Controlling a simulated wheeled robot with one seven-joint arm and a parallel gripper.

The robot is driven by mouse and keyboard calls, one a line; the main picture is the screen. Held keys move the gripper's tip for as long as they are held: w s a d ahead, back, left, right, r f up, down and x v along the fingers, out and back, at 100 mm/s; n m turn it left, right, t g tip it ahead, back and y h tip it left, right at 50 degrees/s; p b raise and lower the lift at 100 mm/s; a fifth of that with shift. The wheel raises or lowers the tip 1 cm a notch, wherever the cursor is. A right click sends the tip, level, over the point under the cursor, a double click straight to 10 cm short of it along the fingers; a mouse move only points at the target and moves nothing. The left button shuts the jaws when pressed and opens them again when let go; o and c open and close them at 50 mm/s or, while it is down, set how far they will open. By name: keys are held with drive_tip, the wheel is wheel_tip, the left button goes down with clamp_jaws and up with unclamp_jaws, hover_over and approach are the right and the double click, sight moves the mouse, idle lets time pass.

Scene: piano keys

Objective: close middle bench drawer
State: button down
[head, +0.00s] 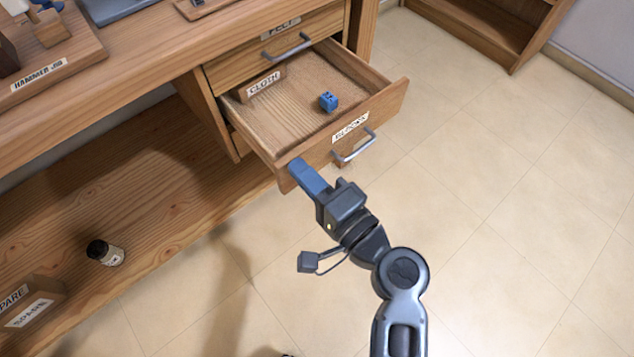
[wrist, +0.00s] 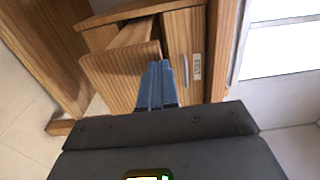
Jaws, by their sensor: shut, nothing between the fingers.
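The middle drawer (head: 292,90) of the wooden bench is pulled well out. Its front (head: 375,120) carries a white label and a grey bar handle (head: 354,147). A small blue block (head: 328,101) and a wooden piece labelled CLOTH (head: 263,84) are inside. My gripper (head: 297,165) is shut and empty, its blue fingers at the left end of the drawer front. In the wrist view the fingers (wrist: 155,70) overlap the edge of the drawer front (wrist: 118,78); I cannot tell whether they touch it. The drawer's lower part is hidden.
The upper drawer (head: 255,62) is shut, with its own handle (head: 292,45). The bench top (head: 130,60) holds a HAMMER JIG board. A dark jar (head: 105,253) and a SPARE box (head: 35,303) are on the lower shelf (head: 130,210). The tiled floor (head: 500,220) to the right is clear.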

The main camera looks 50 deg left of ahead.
drive_tip(key=shift+a, duration=0.15)
drive_tip(key=a+b, duration=0.1)
drive_tip(key=a, duration=0.4)
drive_tip(key=a+b, duration=0.2)
drive_tip(key=a, duration=0.3)
drive_tip(key=w+a+b, duration=0.1)
drive_tip(key=a+b, duration=0.1)
drive_tip(key=a, duration=0.3)
drive_tip(key=shift+w+f, duration=0.1)
drive_tip(key=shift+a+b, duration=0.4)
drive_tip(key=shift+a, duration=0.3)
